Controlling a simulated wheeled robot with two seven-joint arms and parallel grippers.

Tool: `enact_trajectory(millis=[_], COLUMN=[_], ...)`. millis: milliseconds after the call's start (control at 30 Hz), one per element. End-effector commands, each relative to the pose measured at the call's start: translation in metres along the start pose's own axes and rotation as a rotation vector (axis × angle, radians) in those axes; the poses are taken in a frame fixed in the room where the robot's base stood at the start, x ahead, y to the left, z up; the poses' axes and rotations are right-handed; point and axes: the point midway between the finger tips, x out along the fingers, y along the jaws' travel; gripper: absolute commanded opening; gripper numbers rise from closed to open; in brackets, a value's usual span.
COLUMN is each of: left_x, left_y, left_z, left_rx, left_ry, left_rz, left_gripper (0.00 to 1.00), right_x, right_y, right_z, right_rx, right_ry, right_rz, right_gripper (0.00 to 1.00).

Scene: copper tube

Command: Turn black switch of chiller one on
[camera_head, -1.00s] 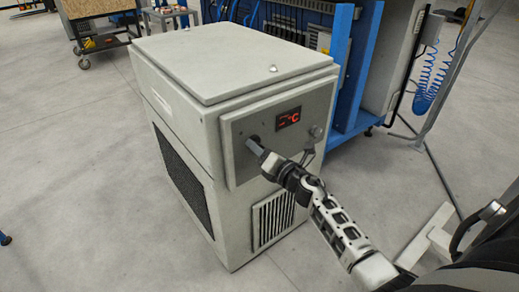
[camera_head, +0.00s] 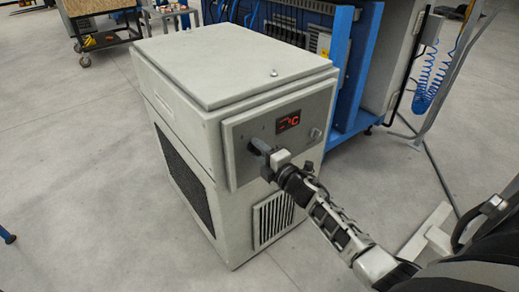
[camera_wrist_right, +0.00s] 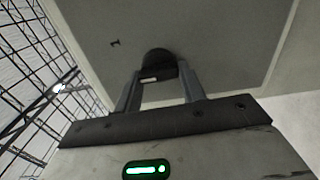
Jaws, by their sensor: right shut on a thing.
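The chiller (camera_head: 225,65) is a pale grey box with a darker grey control panel (camera_head: 235,165) on its front. The black switch (camera_wrist_right: 155,62) is a round knob with a small white mark, seen between my fingers in the right wrist view. My right gripper (camera_head: 258,147) is at the left part of the panel and hides most of the switch in the head view. In the wrist view its two grey fingers (camera_wrist_right: 161,74) are shut on the switch, one on each side. My left gripper is not in view.
A small red-lit display (camera_head: 289,122) sits above the gripper, with a round lock-like part (camera_head: 315,134) to its right. A blue-framed rack (camera_head: 340,70) stands close behind the chiller. Open floor (camera_head: 75,180) lies to the left.

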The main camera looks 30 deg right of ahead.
Motion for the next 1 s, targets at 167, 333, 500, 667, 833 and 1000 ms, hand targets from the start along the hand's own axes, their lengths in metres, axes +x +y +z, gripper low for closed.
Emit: enact_trajectory(millis=[167, 333, 500, 667, 833, 1000], left_x=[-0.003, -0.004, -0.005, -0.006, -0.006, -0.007], left_y=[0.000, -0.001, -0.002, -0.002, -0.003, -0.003], left_z=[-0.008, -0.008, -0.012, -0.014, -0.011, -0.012], left_rx=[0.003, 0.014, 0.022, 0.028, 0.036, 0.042], left_ry=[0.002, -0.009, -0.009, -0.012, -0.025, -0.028], left_rz=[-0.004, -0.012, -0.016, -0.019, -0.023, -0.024], left_gripper=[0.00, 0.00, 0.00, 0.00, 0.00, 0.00], right_x=[0.000, 0.000, -0.001, -0.001, -0.001, -0.001], right_y=[0.002, 0.003, 0.003, 0.003, 0.004, 0.003], right_z=[0.000, 0.001, 0.001, 0.002, 0.002, 0.002], right_rx=[0.167, 0.330, 0.485, 0.613, 0.721, 0.793], right_ry=[0.000, -0.001, -0.001, -0.002, -0.001, -0.001], right_rz=[-0.002, -0.002, -0.003, -0.003, -0.002, -0.002], right_gripper=[0.17, 0.17, 0.17, 0.17, 0.17, 0.17])
